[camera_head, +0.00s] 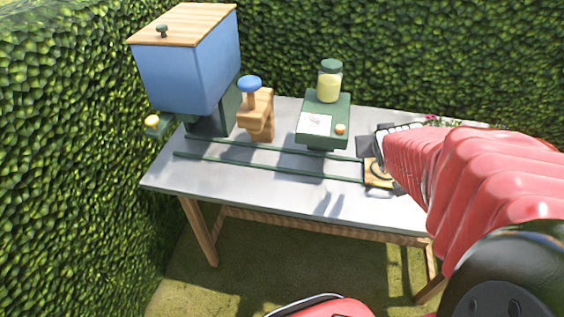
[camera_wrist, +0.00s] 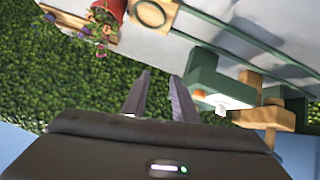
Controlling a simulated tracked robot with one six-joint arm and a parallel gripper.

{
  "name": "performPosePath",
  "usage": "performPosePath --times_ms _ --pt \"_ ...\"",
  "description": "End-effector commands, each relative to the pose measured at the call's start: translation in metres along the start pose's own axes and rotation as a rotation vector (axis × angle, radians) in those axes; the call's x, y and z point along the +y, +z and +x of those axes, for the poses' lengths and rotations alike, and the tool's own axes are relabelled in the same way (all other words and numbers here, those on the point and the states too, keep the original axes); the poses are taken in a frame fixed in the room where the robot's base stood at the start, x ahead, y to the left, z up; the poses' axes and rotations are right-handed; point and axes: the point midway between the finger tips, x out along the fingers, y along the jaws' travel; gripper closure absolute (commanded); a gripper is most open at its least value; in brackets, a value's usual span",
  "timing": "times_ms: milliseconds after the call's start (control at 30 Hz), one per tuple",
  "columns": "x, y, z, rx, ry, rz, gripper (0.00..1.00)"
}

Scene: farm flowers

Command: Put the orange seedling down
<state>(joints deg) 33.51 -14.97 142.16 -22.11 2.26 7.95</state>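My gripper (camera_wrist: 160,76) is open in the wrist view, with a gap between its two grey fingers. Only hedge shows between them, and nothing is held. A red pot (camera_wrist: 112,7) with a plant stands at the top left of the wrist view. I cannot tell which plant is the orange seedling. In the head view, pink flowers (camera_head: 432,119) and a small orange spot (camera_head: 508,127) show behind my red arm, which hides most of the table's right end.
The grey table (camera_head: 230,183) carries a blue hopper (camera_head: 190,65), a wooden post with a blue knob (camera_head: 250,84), and a green stand (camera_head: 325,128) with a jar (camera_head: 329,84). Dark rails (camera_head: 270,165) run to a wooden plate with a ring (camera_wrist: 152,14). Hedges enclose the table.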

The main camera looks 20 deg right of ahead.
Motion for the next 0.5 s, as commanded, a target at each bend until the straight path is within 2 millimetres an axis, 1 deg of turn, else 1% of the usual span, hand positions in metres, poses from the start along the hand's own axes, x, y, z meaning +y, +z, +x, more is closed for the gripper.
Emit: performPosePath --times_ms 33,100,267,400,467,500 --pt "-0.015 -0.004 -0.013 -0.008 -0.012 -0.015 0.74" --pt "-0.033 -0.003 -0.029 -0.034 -0.036 -0.026 0.74" --pt "-0.077 0.006 -0.07 -0.1 -0.109 -0.054 0.74" --pt "-0.114 0.021 -0.11 -0.161 -0.191 -0.088 0.74" --pt "-0.129 0.03 -0.129 -0.19 -0.23 -0.107 0.74" --pt "-0.138 0.036 -0.141 -0.207 -0.258 -0.12 0.74"
